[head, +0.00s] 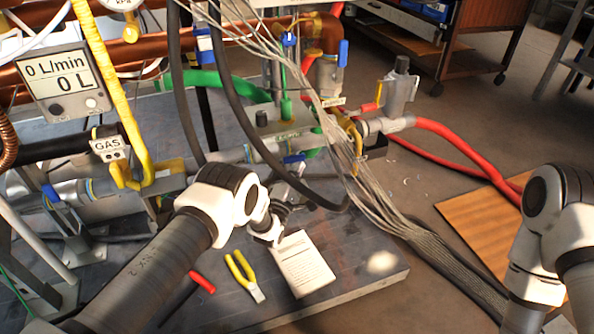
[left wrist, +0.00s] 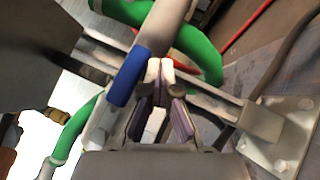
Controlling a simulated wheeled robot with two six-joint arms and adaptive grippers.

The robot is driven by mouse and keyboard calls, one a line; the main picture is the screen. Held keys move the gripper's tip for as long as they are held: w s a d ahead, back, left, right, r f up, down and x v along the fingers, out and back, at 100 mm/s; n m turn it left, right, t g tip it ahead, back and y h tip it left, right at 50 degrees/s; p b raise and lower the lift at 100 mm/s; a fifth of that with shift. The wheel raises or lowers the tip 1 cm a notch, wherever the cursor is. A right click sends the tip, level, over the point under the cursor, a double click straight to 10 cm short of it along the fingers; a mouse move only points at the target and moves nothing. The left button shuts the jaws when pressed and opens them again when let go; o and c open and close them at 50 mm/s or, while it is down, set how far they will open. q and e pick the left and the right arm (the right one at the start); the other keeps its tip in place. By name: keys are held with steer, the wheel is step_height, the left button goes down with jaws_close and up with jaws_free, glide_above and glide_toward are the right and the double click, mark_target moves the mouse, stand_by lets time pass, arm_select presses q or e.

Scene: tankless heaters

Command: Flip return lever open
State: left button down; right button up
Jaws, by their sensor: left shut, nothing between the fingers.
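A small blue lever handle (head: 293,158) shows on the lower pipe in the head view, just past my left gripper (head: 296,170). In the left wrist view the blue lever (left wrist: 127,76) lies slantwise just left of my left gripper's fingertips (left wrist: 160,70). The fingers are together with nothing between them. The lever and the fingers look very close; I cannot tell whether they touch. A grey-white pipe (left wrist: 168,28) runs behind the lever. My right arm shows at the right of the head view, but its gripper is not in view.
Green hose (left wrist: 202,62) curves behind the fingers. A metal bracket (left wrist: 262,121) stands to the right. A cable bundle (head: 375,195) hangs right of my left gripper. Yellow-handled pliers (head: 243,272) and a paper sheet (head: 303,262) lie on the grey platform (head: 360,275).

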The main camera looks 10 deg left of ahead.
stand_by(0.3)
arm_select(q)
steer(key=s+d+f, duration=0.3)
steer(key=s+f, duration=0.3)
steer(key=f, duration=0.5)
steer(key=shift+d, duration=0.3)
arm_select(e)
steer(key=shift+a+f, duration=0.1)
steer(key=shift+a, duration=0.35)
